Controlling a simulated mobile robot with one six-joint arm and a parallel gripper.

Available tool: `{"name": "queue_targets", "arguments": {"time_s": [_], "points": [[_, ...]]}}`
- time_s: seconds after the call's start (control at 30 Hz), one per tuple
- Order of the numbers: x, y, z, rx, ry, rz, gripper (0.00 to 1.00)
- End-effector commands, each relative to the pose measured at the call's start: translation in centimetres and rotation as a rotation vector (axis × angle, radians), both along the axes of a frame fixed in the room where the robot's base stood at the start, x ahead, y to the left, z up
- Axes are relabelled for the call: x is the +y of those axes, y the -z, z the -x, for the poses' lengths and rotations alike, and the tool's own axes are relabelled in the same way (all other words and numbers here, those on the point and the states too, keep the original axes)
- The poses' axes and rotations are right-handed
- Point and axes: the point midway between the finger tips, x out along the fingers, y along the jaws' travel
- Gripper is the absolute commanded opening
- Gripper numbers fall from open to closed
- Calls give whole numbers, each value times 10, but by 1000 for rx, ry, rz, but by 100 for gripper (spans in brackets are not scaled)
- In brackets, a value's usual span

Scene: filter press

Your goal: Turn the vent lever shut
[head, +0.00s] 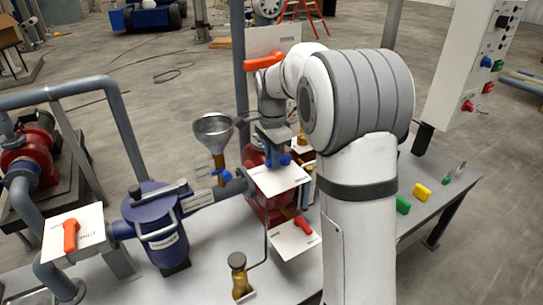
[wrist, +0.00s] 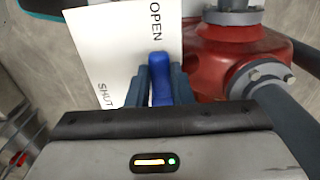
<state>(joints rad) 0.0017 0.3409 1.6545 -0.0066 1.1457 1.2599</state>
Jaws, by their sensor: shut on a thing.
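A blue lever (wrist: 159,72) stands at the edge of a white plate (wrist: 110,45) marked OPEN and SHUT; I take it as the vent lever. In the wrist view it lies in line with the OPEN mark, and SHUT is lower left. My gripper (wrist: 160,88) is shut on the lever, one finger on each side. In the head view the lever (head: 285,160) shows small beneath my gripper (head: 273,150), above the plate (head: 277,178). The lever's lower part is hidden by my gripper.
A red pump-like body (wrist: 235,60) with a bolted flange is close to the right of the lever. A steel funnel (head: 213,128) with a valve stands left of my gripper. Orange levers (head: 70,235) sit on other plates. A blue strainer (head: 155,225) stands on the bench.

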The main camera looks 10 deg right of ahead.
Motion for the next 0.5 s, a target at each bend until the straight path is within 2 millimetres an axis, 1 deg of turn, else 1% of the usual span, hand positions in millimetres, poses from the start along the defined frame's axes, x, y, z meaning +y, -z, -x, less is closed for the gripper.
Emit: {"name": "queue_targets", "arguments": {"time_s": [0.27,0.5], "points": [[-4,0,2,1,-41,-7,0],[-7,-1,7,1,-181,-5,0]]}}
